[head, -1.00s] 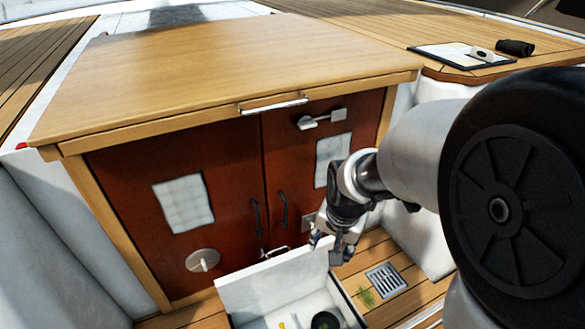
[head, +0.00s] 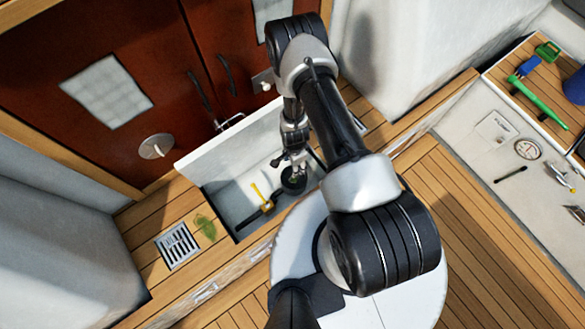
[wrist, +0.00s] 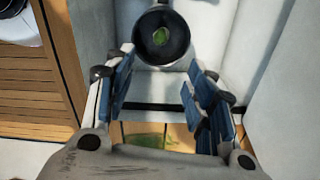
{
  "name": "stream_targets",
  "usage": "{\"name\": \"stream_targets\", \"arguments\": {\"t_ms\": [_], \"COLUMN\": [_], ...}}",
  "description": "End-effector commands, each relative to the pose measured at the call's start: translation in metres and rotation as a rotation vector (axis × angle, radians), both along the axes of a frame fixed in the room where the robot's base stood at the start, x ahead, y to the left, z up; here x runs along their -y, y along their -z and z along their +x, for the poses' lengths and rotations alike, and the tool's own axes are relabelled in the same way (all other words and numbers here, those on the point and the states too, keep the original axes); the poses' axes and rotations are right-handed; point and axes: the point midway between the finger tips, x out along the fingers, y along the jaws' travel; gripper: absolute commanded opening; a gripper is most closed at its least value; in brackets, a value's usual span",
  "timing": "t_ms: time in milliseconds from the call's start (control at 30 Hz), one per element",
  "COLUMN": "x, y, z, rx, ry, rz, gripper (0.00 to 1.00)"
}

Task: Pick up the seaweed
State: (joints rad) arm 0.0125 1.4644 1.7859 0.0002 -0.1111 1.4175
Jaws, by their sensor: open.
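A green patch of seaweed (head: 206,228) lies on the teak to the left of the open locker, beside a drain grate. In the wrist view a green patch of seaweed (wrist: 145,140) lies on wood past the locker's dark edge, low between my fingers.
The open locker has a raised white lid (head: 230,140) and holds a yellow-and-black tool (head: 262,201). A drain grate (head: 178,245) is left of it. Red-brown cabinet doors (head: 120,60) stand behind. Items lie on the right bench. Lower-right teak floor (head: 470,230) is clear.

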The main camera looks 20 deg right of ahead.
Motion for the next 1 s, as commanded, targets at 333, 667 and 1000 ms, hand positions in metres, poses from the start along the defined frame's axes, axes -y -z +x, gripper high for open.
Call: {"name": "stream_targets", "arguments": {"t_ms": [333, 667, 1000], "x": [0.0, 0.0, 0.0], "y": [0.071, 0.121, 0.159], "z": [-0.003, -0.002, 0.003], "rx": [-0.003, -0.002, -0.003], "ry": [0.004, 0.003, 0.003], "rz": [0.0, 0.0, 0.0], "gripper": [0.5, 0.5, 0.5]}}
